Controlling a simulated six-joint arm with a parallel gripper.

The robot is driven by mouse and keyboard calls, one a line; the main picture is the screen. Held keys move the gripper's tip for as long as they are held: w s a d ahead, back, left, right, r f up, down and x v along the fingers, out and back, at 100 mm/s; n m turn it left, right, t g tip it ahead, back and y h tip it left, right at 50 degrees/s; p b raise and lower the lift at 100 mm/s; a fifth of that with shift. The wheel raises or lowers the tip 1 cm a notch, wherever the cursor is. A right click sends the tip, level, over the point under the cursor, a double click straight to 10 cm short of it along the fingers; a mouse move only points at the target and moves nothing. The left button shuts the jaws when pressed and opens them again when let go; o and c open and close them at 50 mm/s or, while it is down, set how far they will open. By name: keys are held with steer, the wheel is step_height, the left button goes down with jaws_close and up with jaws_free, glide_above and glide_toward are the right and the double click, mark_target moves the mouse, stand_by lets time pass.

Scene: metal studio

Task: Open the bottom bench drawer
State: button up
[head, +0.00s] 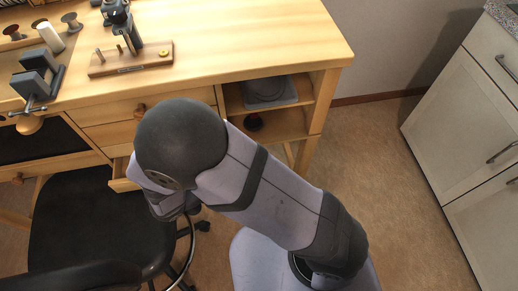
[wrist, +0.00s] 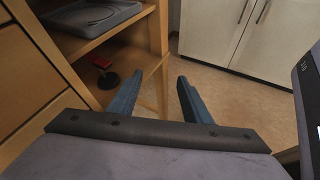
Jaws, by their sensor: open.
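The wooden bench (head: 220,45) has a stack of drawers under its top. An upper drawer (head: 112,108) with a round wooden knob (head: 140,110) looks shut. Lower down, a drawer (head: 122,180) seems to stand out from the bench, mostly hidden behind my arm. Its knob is not visible. In the wrist view, drawer fronts (wrist: 25,75) fill the left side. My gripper (wrist: 157,92) is open in the wrist view, with nothing between its two blue fingers. It is in front of the bench, to the right of the drawer fronts. The head view hides its fingertips.
A black stool (head: 85,222) stands left of my arm. Open shelves (head: 290,122) right of the drawers hold a grey tray (head: 268,90) and a small dark and red object (wrist: 106,73). White cabinets (head: 460,120) stand at right. Floor (head: 375,150) between is clear.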

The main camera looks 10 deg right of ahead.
steer(key=shift+w+d+r+m+g, duration=0.25)
steer(key=shift+d+r+m+g, duration=0.25)
steer(key=shift+d+r, duration=0.3)
steer(key=shift+f, duration=0.1)
